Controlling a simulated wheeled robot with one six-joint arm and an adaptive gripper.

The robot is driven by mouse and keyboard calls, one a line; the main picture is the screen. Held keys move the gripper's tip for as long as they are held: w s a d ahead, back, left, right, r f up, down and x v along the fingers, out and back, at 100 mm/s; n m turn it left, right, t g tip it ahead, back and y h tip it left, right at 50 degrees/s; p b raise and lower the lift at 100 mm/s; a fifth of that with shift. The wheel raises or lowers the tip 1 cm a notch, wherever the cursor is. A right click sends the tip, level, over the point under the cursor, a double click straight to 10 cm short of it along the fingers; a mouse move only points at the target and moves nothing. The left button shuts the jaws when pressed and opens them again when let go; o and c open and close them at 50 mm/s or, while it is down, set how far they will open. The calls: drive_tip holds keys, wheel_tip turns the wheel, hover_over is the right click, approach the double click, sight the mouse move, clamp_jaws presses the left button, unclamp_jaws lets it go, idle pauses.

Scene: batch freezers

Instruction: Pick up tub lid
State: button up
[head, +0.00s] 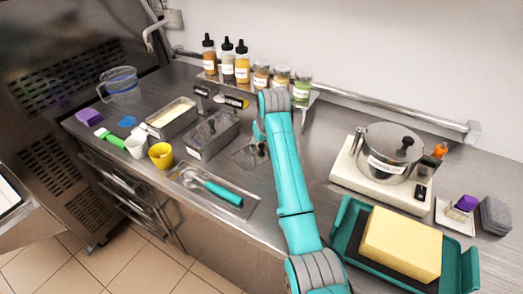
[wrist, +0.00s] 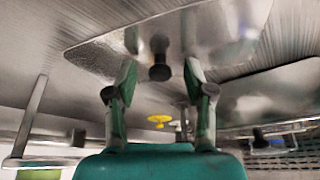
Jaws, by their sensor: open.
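The tub lid (head: 244,158) is a flat, clear or shiny plate with a black knob. It lies on the steel counter right of the steel tubs, partly hidden by my arm. In the wrist view the lid (wrist: 95,52) fills the upper middle, and its dark knob (wrist: 159,71) stands between my fingers. My gripper (wrist: 160,78) is open, with one finger on each side of the knob and gaps on both sides. I cannot tell whether the fingertips have come level with the knob. In the head view my arm mostly hides the gripper.
A steel tub (head: 210,136) with a black-knobbed cover stands left of the lid, beside a tub of pale ice cream (head: 170,118). A scoop (head: 216,190) lies on a tray in front. Bottles and jars (head: 241,62) line the shelf behind. A pot (head: 390,150) stands right.

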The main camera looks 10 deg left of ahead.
drive_tip(key=shift+w+f, duration=0.1)
drive_tip(key=shift+f, duration=0.1)
clamp_jaws()
